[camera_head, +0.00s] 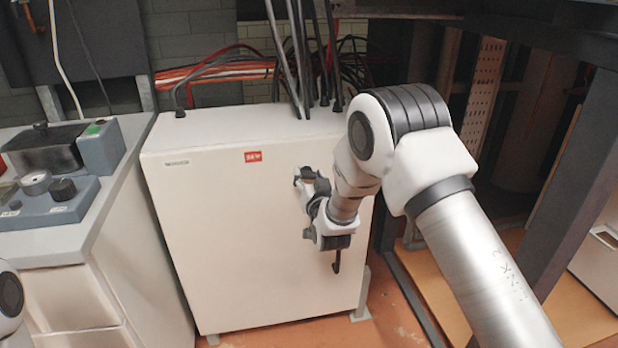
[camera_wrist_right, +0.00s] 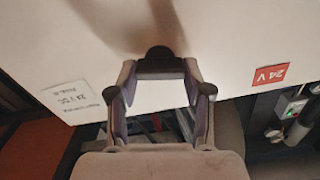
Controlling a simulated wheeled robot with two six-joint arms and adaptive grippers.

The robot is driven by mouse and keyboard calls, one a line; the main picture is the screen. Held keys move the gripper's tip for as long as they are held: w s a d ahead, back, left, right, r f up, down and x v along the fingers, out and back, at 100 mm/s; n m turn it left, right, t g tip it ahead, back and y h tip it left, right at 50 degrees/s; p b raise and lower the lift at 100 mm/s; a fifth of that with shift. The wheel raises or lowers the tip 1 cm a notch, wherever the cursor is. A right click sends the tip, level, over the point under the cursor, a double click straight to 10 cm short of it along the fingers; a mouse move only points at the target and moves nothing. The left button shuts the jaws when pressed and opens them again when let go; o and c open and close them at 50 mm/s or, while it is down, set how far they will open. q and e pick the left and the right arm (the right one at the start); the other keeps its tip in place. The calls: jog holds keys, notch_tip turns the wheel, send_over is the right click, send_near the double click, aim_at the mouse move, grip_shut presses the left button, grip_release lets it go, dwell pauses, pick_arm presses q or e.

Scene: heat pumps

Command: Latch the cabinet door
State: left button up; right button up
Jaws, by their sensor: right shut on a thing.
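The white cabinet door (camera_head: 230,240) faces me in the head view and looks flush with its cabinet. My right gripper (camera_head: 314,208) is at the right part of the door. In the right wrist view my right gripper (camera_wrist_right: 160,75) has its fingers closed in around a dark rounded knob (camera_wrist_right: 160,58) against the white door (camera_wrist_right: 230,35). The knob looks like the door's latch handle; its lower part is hidden by the fingers. In the head view a short dark piece (camera_head: 337,262) hangs below the gripper; I cannot tell whether it is the handle. My left gripper is out of view.
A bench with a control box (camera_head: 45,200) stands at left. Red and black cables (camera_head: 215,72) run behind the cabinet, and dark pipes rise from its top. A dark metal frame (camera_head: 560,190) stands at right. Red floor shows in front of the cabinet.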

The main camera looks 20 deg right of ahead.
jog(key=m, duration=0.3)
jog(key=shift+d+f+m, duration=0.1)
jog(key=shift+m, duration=0.2)
jog(key=m, duration=0.3)
jog(key=shift+m+b, duration=0.3)
jog(key=shift+b, duration=0.1)
jog(key=m, duration=0.4)
jog(key=shift+d+f+m+b, duration=0.1)
jog(key=shift+f+m+b, duration=0.05)
jog(key=shift+m+b, duration=0.5)
jog(key=shift+m, duration=1.35)
jog(key=o, duration=1.2)
jog(key=shift+c, duration=0.2)
